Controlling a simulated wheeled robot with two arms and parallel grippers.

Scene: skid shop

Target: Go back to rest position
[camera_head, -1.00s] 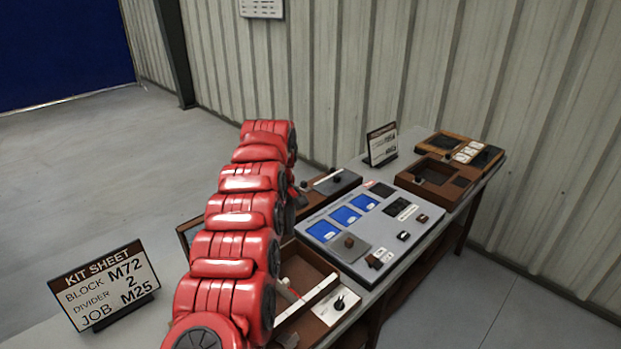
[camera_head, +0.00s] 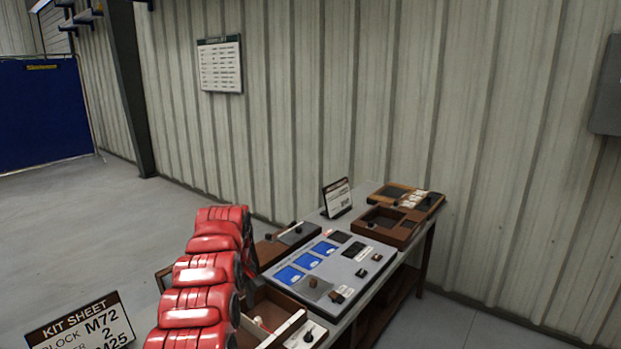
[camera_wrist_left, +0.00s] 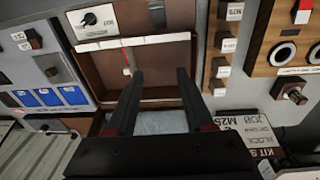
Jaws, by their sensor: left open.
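My left gripper (camera_wrist_left: 160,72) is open in the left wrist view, its two dark fingers apart with nothing held between them. They point over a brown open box (camera_wrist_left: 160,55) with a white strip, a small red-and-white piece and a black knob on a white plate. In the head view, my red left arm rises from the bottom left and hides most of its gripper. The brown box (camera_head: 262,299) shows just right of the arm. My right gripper is in neither view.
A grey panel (camera_head: 350,258) with blue squares lies on the bench, with brown trays (camera_head: 405,238) beyond. A kit sheet sign (camera_head: 90,325) stands at lower left, a small sign (camera_head: 337,198) at the back. A ribbed wall runs behind; floor (camera_head: 110,215) at left is clear.

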